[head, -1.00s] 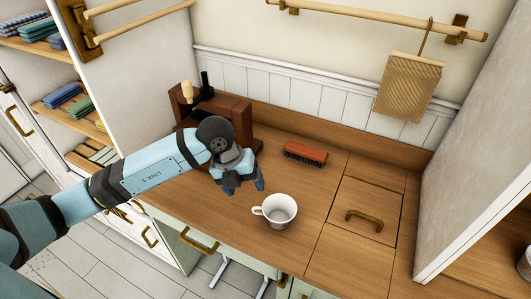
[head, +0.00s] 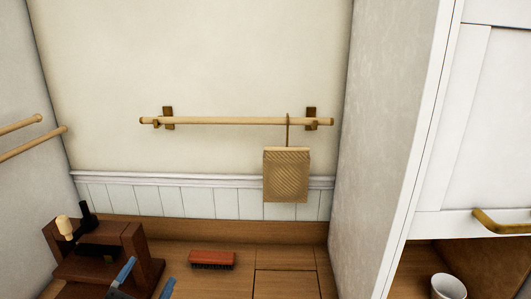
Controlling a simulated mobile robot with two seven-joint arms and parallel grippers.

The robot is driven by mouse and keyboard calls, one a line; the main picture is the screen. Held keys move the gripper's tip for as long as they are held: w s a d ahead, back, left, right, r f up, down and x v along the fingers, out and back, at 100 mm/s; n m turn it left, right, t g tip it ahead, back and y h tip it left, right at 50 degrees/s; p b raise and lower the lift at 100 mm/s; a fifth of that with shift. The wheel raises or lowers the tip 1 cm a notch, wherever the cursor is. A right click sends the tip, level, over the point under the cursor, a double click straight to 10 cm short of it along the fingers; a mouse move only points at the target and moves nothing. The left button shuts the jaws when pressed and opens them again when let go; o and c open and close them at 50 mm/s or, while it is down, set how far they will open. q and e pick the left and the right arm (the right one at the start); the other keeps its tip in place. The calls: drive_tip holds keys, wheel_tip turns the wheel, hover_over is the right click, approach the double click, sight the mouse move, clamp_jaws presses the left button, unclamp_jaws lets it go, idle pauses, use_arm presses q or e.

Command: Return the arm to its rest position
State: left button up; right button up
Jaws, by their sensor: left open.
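My left gripper (head: 144,281) shows only in part at the bottom edge of the head view, at lower left. Its blue fingers are apart and nothing shows between them. The fingers appear in front of the dark wooden block stand (head: 105,255), and I cannot tell whether they touch it. The rest of my left arm is below the picture. My right gripper is not in view.
A red-brown brush (head: 212,260) lies on the wooden counter (head: 195,231). A woven board (head: 286,174) hangs from a wall rail (head: 235,121). A white cup (head: 447,287) stands in an open compartment at lower right. Walls enclose the counter on both sides.

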use_arm(q)
drive_tip(key=s+a+f+n+g+y, duration=0.3)
drive_tip(key=f+n+g+y, duration=0.1)
drive_tip(key=f, duration=0.2)
drive_tip(key=s+a+f+n+g+y, duration=0.2)
drive_tip(key=a+f+n+g+y, duration=0.15)
drive_tip(key=f, duration=0.25)
drive_tip(key=s+d+f+g+h, duration=0.1)
drive_tip(key=s+f+g, duration=0.4)
drive_tip(key=s, duration=0.3)
drive_tip(key=s+f+g+h, duration=0.1)
drive_tip(key=s+f+g, duration=0.35)
drive_tip(key=s, duration=0.35)
drive_tip(key=w+d+f+t+h+p, duration=0.3)
drive_tip(key=w+d+f+t, duration=0.3)
drive_tip(key=f, duration=0.4)
drive_tip(key=shift+w+d+t+p, duration=0.2)
drive_tip(key=shift+d+t+p, duration=0.15)
drive_tip(key=shift+t, duration=0.25)
drive_tip(key=shift+r+m, duration=0.1)
drive_tip(key=shift+m, duration=0.15)
